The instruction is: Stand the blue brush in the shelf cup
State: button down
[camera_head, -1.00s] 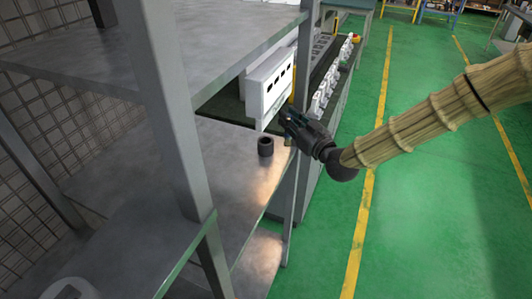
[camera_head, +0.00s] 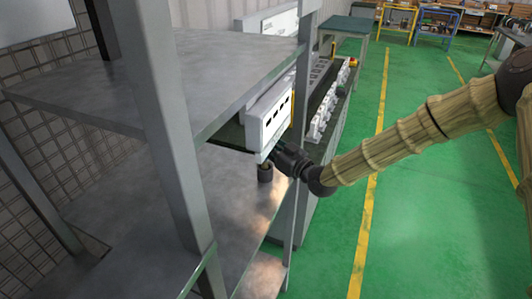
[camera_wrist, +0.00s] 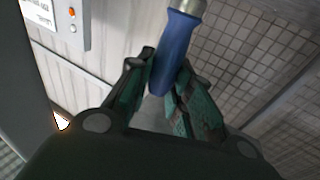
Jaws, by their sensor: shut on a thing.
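The blue brush shows in the wrist view, with its blue handle (camera_wrist: 174,48) between my fingers and its silver ferrule at the top edge. Its bristles are out of that view. My gripper (camera_wrist: 170,88) is shut on the handle. In the head view my gripper (camera_head: 273,150) is over the middle shelf, just above and slightly right of the dark cup (camera_head: 264,175). The cup stands upright near the shelf's right edge, its top partly hidden by the gripper. I cannot clearly make out the brush in the head view.
The grey shelf board (camera_head: 210,200) around the cup is mostly bare. A shelf post (camera_head: 178,130) stands in front on the left, and an upper board (camera_head: 200,75) lies above. A white box (camera_head: 270,115) is close behind the gripper. Green floor is open at right.

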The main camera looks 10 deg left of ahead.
aim_at(267, 162)
jog(key=shift+f+p, duration=0.8)
jog(key=shift+f, duration=1.35)
jog(key=shift+f, duration=0.15)
jog(key=c, duration=1.3)
grip_release()
jog(key=shift+s+d, duration=0.1)
jog(key=shift+d, duration=0.15)
jog(key=b+v, duration=0.4)
jog(key=v, duration=0.7)
jog(key=shift+s+d, duration=0.2)
jog(key=shift+d, duration=0.05)
